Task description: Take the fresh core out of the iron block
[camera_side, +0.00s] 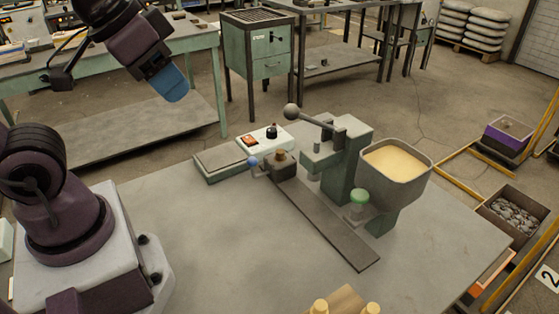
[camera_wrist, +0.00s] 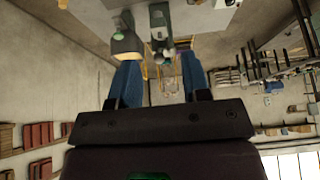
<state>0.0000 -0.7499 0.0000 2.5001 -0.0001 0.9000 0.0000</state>
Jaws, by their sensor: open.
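The dark iron block (camera_side: 287,171) stands at the far end of a flat rail on the grey bench in the side view. A small tan-brown top (camera_side: 280,156), apparently the core, shows at the top of the block; how deep it sits is hidden. A short handle with a blue ball (camera_side: 253,162) is at the block's left side. My gripper (camera_side: 177,96) hangs high to the left, well away from the block. Its blue fingers are apart and empty in the wrist view (camera_wrist: 160,78). The block is not clear in the wrist view.
Right of the block stands a green press (camera_side: 345,160) with a ball-ended lever (camera_side: 292,112) and a sand-filled hopper (camera_side: 398,170). A white control box (camera_side: 265,139) and low flat plate (camera_side: 221,164) sit behind. A wooden board (camera_side: 345,300) with pale-yellow pieces is in front. The bench's left front is clear.

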